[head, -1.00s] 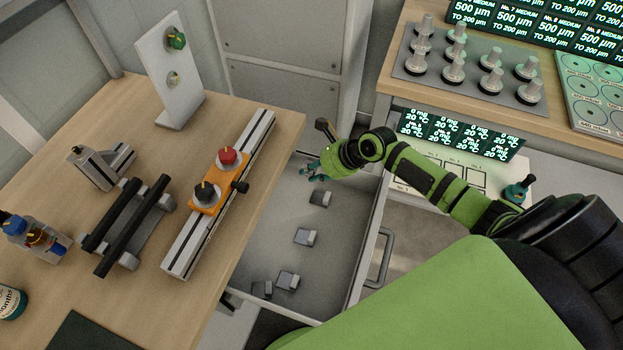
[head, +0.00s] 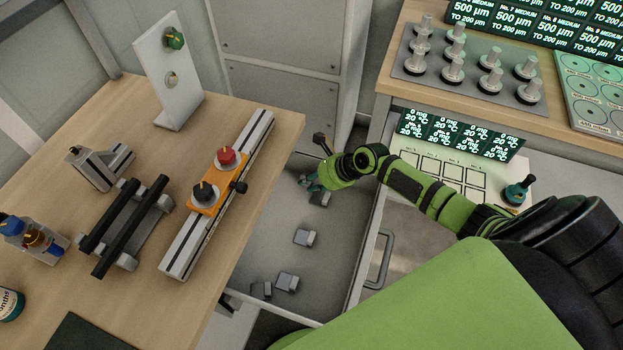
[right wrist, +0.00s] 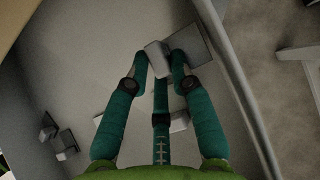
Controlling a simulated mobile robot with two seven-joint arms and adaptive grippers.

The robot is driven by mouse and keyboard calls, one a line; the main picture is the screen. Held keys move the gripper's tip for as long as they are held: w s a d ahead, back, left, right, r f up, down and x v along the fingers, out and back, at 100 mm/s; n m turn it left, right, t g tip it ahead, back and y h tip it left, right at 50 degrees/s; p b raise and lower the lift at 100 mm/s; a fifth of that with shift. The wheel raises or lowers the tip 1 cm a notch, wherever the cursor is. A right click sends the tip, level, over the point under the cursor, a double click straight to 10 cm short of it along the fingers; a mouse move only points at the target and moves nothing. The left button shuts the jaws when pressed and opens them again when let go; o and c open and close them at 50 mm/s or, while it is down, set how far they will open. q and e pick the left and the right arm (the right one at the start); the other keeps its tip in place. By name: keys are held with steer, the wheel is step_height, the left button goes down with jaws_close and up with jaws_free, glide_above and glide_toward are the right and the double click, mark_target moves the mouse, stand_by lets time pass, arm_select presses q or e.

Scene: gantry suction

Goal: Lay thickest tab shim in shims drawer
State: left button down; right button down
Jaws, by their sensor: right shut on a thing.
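The open grey drawer (head: 262,240) holds several small grey tab shims. One shim (head: 305,237) lies mid-drawer, and two more (head: 288,281) lie close together near the front. My left gripper is not in view.
A wooden bench (head: 130,300) with a rail (head: 222,190) borders the drawer on the left. The drawer handle (head: 381,258) and side wall are on the right. A second bench (head: 385,75) carries a knobbed plate (head: 470,65). The drawer's middle floor has free room.

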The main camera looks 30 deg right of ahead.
steer(key=shift+f, duration=0.2)
steer(key=c, duration=1.1)
jaws_free()
steer(key=shift+r, duration=0.1)
steer(key=shift+r, duration=0.3)
steer(key=p+v, duration=0.1)
steer(key=v, duration=1.1)
steer(key=shift+r, duration=0.25)
